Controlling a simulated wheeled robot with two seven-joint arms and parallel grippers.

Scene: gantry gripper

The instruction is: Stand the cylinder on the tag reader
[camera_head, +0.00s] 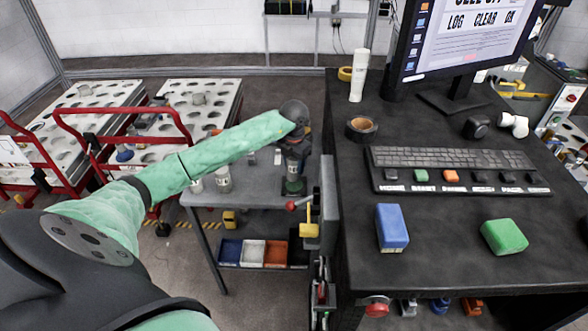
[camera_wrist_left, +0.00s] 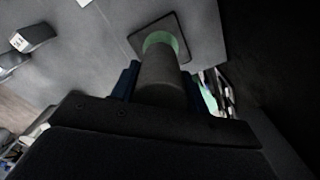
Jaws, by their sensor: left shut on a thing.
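My left gripper (camera_head: 293,160) is over the grey side table, left of the black desk. In the left wrist view its fingers (camera_wrist_left: 160,85) are shut on a dark cylinder (camera_wrist_left: 162,72). The tag reader (camera_wrist_left: 138,42) is a dark square plate with a pale green round area, just beyond the cylinder's far end. In the head view the reader (camera_head: 293,188) shows green below the gripper. The cylinder's end overlaps the green area; I cannot tell whether it touches. The gripper hides most of the cylinder in the head view. My right gripper is not in view.
Another cylinder (camera_head: 223,179) stands on the side table (camera_head: 255,196), left of the gripper. The black desk (camera_head: 345,250) rises close on the right, carrying a keyboard (camera_head: 455,168), a blue block (camera_head: 391,228) and a green block (camera_head: 504,237). Red-railed carts are at left.

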